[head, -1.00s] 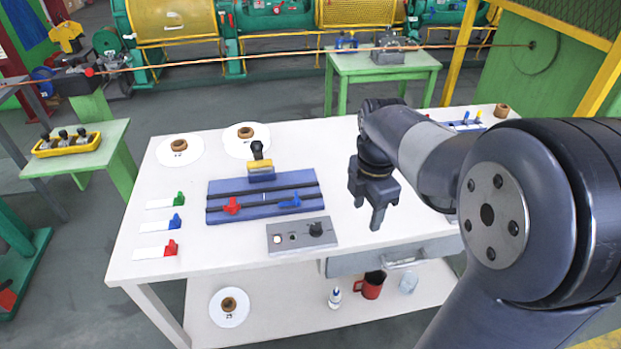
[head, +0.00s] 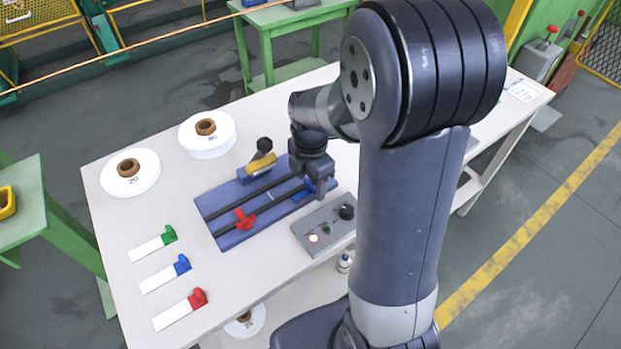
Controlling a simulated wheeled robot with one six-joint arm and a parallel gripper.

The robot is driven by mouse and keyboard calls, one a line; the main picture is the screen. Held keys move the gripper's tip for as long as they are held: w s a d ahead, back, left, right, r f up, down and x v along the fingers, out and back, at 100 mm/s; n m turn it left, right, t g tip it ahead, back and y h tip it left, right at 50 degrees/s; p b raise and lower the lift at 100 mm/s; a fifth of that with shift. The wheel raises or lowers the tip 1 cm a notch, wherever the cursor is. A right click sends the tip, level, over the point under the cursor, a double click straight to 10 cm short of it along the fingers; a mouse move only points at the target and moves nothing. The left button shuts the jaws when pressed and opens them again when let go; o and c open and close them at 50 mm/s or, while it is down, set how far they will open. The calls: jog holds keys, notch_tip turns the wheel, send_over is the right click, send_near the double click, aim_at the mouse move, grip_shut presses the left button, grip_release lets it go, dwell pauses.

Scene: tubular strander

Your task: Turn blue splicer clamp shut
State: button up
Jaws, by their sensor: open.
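The blue splicer clamp (head: 304,190) sits on the right part of the blue splicer base (head: 228,206). My gripper (head: 321,192) points down at the clamp's right side, and its fingers hide part of it. I cannot tell whether the fingers touch the clamp. The jaws are open. The red clamp (head: 244,219) is on the same base, farther left. A lever with a yellow block (head: 261,165) and black knob stands at the base's back edge.
A grey control box (head: 324,231) with a black knob lies just in front of the base. Green (head: 169,234), blue (head: 182,265) and red (head: 197,298) tags lie at the left front. Two white reels (head: 131,177) (head: 208,138) stand at the back left. The white tabletop (head: 221,264) is clear between tags and base.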

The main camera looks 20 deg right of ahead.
jog(key=c, duration=1)
jog(key=shift+m, duration=0.4)
jog(key=m, duration=0.3)
jog(key=shift+m, duration=0.3)
jog(key=m, duration=0.4)
jog(key=shift+m, duration=0.3)
jog(key=m, duration=0.4)
jog(key=shift+m, duration=2.5)
